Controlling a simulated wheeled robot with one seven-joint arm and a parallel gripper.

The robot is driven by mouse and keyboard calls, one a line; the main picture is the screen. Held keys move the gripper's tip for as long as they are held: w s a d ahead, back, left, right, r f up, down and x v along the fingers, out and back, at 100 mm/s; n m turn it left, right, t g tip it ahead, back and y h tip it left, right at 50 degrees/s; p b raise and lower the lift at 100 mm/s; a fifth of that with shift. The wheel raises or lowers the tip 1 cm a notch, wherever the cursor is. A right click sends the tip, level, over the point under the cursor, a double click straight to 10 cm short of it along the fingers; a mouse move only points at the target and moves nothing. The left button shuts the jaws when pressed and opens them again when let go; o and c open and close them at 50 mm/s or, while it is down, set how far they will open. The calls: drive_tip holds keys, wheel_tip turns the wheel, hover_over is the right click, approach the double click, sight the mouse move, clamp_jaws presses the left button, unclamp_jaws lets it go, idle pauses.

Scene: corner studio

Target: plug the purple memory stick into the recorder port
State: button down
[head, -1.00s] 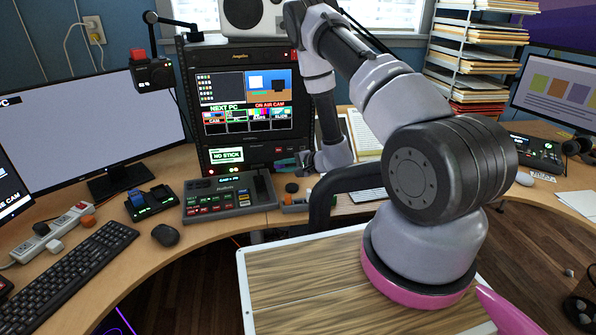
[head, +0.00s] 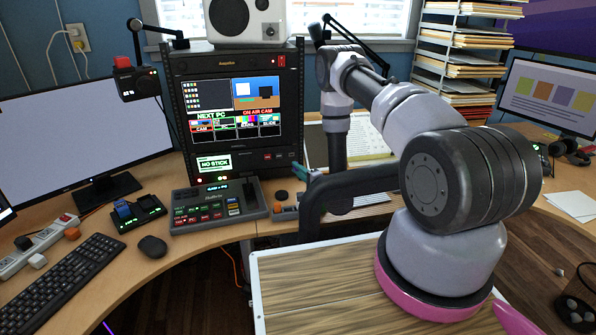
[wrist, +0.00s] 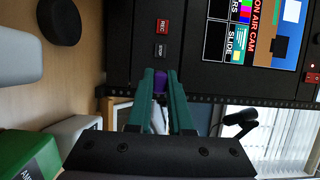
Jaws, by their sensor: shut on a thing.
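My gripper (wrist: 160,98) has teal fingers shut on the purple memory stick (wrist: 160,82); only a small purple part shows between the fingertips. The stick points at the recorder's dark front panel (wrist: 185,75), beside the REC and STOP buttons. Whether it touches the panel I cannot tell, and the port is not clearly visible. In the head view my gripper (head: 301,173) is at the lower right edge of the recorder rack, and the stick is not discernible there. The recorder (head: 213,164) display reads NO STICK.
A switcher console (head: 220,204) stands in front of the rack, with a dark round knob (head: 281,195) beside it. A dock (head: 137,212), a mouse (head: 152,246) and a keyboard (head: 75,275) lie to the left. A white speaker (head: 245,20) sits on top of the rack.

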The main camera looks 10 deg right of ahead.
drive_tip(key=shift+w, duration=2.75)
drive_tip(key=shift+w, duration=0.55)
drive_tip(key=c, duration=0.8)
unclamp_jaws()
drive_tip(key=shift+o, duration=0.2)
drive_tip(key=v, duration=0.7)
drive_tip(key=shift+s, duration=0.25)
